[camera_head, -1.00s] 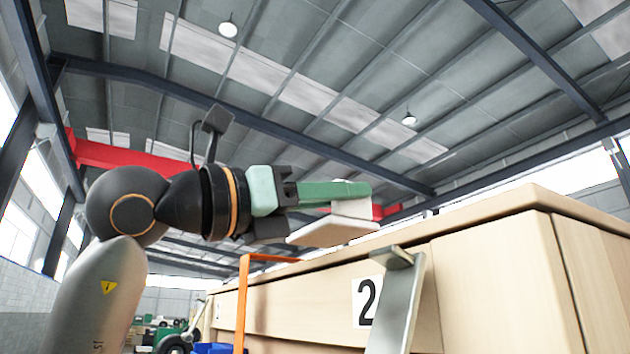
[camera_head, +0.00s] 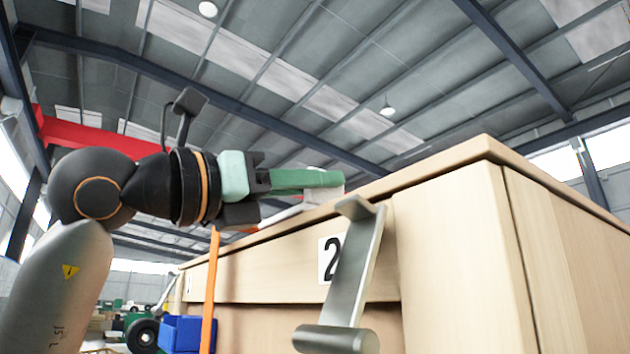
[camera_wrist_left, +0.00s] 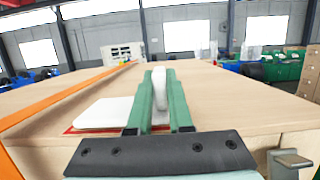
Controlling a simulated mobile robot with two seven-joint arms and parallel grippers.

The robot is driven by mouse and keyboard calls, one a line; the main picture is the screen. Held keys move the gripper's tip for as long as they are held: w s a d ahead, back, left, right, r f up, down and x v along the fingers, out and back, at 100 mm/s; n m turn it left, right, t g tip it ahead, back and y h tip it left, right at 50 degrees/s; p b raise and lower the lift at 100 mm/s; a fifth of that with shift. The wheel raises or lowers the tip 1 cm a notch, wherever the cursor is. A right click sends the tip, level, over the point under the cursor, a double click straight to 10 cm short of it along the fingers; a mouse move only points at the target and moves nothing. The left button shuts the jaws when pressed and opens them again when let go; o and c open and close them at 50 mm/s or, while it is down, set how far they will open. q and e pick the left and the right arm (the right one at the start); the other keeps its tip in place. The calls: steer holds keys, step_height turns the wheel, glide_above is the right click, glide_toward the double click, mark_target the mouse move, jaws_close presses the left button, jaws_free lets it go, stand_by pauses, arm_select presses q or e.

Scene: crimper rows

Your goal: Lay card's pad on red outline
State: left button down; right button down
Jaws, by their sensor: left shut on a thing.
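My left gripper (camera_head: 330,181), with green fingers, is shut on the white upright grip of the card (camera_head: 322,197) at the cabinet top's front edge. In the left wrist view the grip (camera_wrist_left: 158,90) stands between the fingers, and the card's flat white pad (camera_wrist_left: 104,113) extends to the left. Part of a red outline (camera_wrist_left: 72,131) shows on the wooden top beside the pad's near left corner. The pad and the fingers hide the rest of it. I cannot tell whether the pad touches the top. My right gripper is not in view.
The wooden cabinet (camera_head: 455,240) carries a "2" label (camera_head: 329,259). A grey metal hook-shaped part (camera_head: 355,265) stands at its front. An orange post (camera_head: 209,290) and a blue bin (camera_head: 187,333) are at left. The wooden top (camera_wrist_left: 225,95) is clear right of the gripper.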

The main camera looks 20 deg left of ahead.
arm_select(q)
steer(key=shift+f, duration=0.3)
steer(key=c, duration=0.8)
jaws_free()
steer(key=shift+o, duration=0.2)
steer(key=b+v, duration=0.4)
steer(key=v, duration=0.8)
steer(key=shift+s+a, duration=0.15)
steer(key=shift+s, duration=0.05)
